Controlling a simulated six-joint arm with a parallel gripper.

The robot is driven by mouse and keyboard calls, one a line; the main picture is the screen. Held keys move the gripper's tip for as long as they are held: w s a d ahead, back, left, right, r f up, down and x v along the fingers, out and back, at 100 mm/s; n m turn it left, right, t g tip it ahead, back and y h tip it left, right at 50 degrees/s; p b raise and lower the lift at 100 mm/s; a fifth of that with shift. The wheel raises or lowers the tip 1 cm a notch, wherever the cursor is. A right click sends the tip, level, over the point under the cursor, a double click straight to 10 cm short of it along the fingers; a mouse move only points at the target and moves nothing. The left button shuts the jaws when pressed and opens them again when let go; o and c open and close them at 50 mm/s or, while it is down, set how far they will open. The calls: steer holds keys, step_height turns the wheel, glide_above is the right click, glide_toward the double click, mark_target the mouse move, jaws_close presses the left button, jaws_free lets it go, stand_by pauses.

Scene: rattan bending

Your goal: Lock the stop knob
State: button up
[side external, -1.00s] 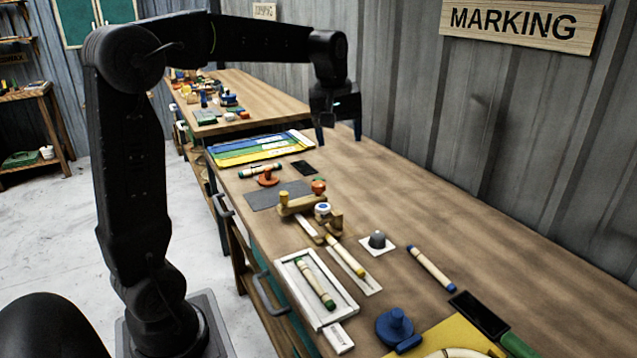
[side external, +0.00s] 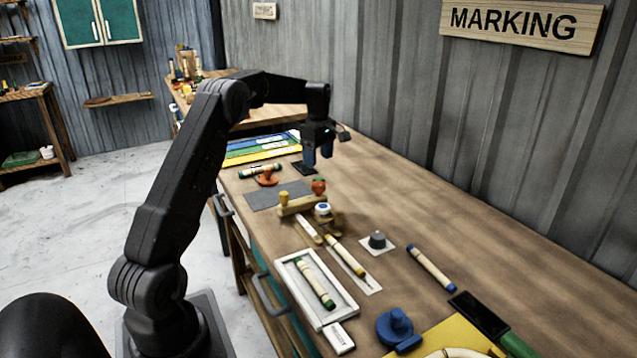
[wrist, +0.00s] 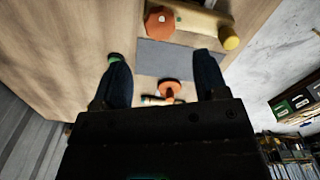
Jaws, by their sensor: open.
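An orange-red knob (side external: 318,186) stands by the wall-side end of a wooden bar (side external: 300,204) with a yellow knob (side external: 283,197) at its other end. I take the orange-red knob to be the stop knob, but no label is readable. In the wrist view this knob (wrist: 160,20) looks faceted and lies beyond my fingertips, beside the bar (wrist: 195,14) and the yellow knob (wrist: 230,38). My gripper (side external: 318,157) is open and empty, pointing down above the bench on the far side of the knob. Its two dark fingers (wrist: 162,62) are spread, touching nothing that I can see.
A grey plate (side external: 275,196) and an orange stamp-like piece (side external: 266,178) lie near the bar. A white-and-blue round piece (side external: 322,208), a white tray (side external: 290,262) and a blue knob (side external: 395,325) are nearer the camera. The bench along the wall is largely clear.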

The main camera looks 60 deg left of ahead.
mark_target(318, 184)
step_height(318, 184, down, 9)
steer(key=shift+r, duration=0.2)
steer(key=shift+c, duration=0.5)
steer(key=c, duration=0.8)
